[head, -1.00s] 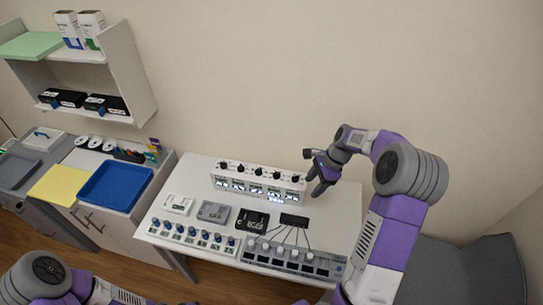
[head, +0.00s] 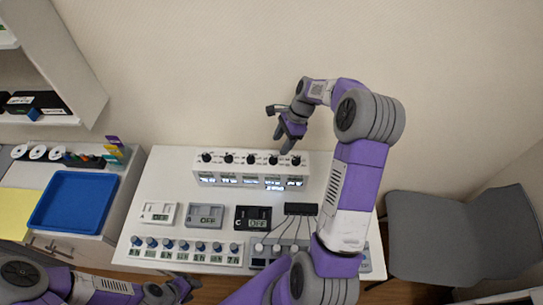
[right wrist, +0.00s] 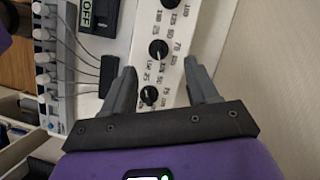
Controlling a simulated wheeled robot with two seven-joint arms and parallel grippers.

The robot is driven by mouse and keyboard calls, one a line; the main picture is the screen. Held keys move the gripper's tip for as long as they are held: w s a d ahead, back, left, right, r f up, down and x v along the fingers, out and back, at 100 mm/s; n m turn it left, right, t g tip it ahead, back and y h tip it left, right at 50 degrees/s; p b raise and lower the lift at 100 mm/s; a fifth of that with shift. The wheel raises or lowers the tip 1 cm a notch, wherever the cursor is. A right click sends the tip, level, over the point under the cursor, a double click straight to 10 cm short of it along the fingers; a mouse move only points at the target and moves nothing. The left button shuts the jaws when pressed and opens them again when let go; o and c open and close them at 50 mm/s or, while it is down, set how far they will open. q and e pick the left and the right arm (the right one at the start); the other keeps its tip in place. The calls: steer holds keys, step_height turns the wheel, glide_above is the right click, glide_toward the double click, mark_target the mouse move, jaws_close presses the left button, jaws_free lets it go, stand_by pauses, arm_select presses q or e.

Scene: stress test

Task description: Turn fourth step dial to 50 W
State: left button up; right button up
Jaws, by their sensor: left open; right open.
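A white dial box (head: 238,177) stands at the back of the table, with a row of black dials above small lit displays. The fourth dial from the left (head: 273,160) also shows in the right wrist view (right wrist: 158,49), its pointer too small to read. The rightmost dial (head: 296,160) is nearest my gripper in the right wrist view (right wrist: 149,95). My right gripper (head: 283,141) is open and empty above the box's right end; its fingers (right wrist: 160,80) lie either side of the row, apart from the dials. My left gripper (head: 182,288) is open at the lower left.
Small display units, such as unit C (head: 252,218), and a black hub with cables (head: 300,209) lie in front of the box. Knob panels (head: 185,250) line the table's front edge. A blue tray (head: 72,200) is on the left cabinet; a grey chair (head: 440,235) stands right.

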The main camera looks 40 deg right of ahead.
mark_target(274, 158)
steer(key=shift+x, duration=3.45)
steer(key=shift+s+a, duration=0.1)
steer(key=c, duration=1)
steer(key=shift+n, duration=0.3)
